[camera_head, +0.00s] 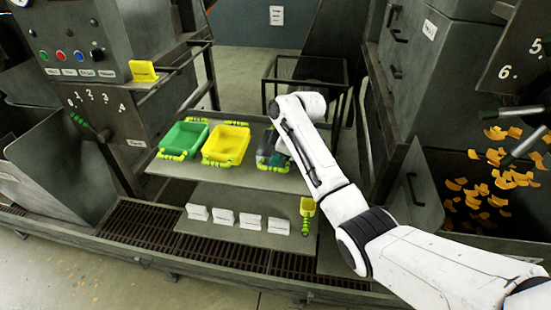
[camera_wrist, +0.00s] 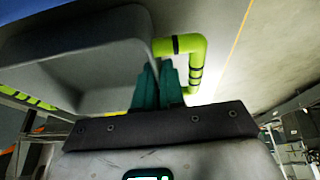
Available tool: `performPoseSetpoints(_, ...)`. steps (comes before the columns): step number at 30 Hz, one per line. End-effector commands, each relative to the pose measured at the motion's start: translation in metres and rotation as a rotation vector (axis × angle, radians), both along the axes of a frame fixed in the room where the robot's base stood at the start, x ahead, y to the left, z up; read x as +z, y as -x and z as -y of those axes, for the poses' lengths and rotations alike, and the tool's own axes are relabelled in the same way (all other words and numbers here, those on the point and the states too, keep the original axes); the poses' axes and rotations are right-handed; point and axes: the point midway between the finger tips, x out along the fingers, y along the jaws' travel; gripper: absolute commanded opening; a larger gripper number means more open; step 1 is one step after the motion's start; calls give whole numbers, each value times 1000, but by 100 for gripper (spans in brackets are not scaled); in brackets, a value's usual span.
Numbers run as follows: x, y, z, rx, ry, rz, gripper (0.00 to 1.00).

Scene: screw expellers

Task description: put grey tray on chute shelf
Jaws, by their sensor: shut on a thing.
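The grey tray (camera_head: 264,148) with yellow-green handles is at the right end of a row of trays, over the grey shelf (camera_head: 190,174). My arm hides much of it in the head view. In the wrist view the grey tray (camera_wrist: 85,62) fills the upper left, with its handle (camera_wrist: 195,62) on the right. My gripper (camera_wrist: 158,72) is shut on the tray at its side, by the handle. Whether the tray touches the shelf is hard to tell. No surface is clearly marked as the chute shelf.
A green tray (camera_head: 184,139) and a yellow tray (camera_head: 226,145) stand left of the grey one. White label cards (camera_head: 224,219) and a yellow scoop (camera_head: 307,208) are on the lower ledge. A black frame (camera_head: 300,72) stands behind. Orange flakes (camera_head: 500,178) lie in a bin at right.

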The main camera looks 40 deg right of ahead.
Motion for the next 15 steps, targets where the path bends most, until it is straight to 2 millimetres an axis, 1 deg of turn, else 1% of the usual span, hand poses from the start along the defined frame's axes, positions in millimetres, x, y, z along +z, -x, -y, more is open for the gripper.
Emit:
performPoseSetpoints(1,-2,0,0,0,0,0,0)
performPoseSetpoints(2,-2,0,0,0,0,0,12)
performPoseSetpoints(3,-2,0,0,0,-1,-1,15)
performPoseSetpoints(9,-2,0,0,0,-1,-1,34)
performPoseSetpoints(15,-1,0,0,0,-1,-1,34)
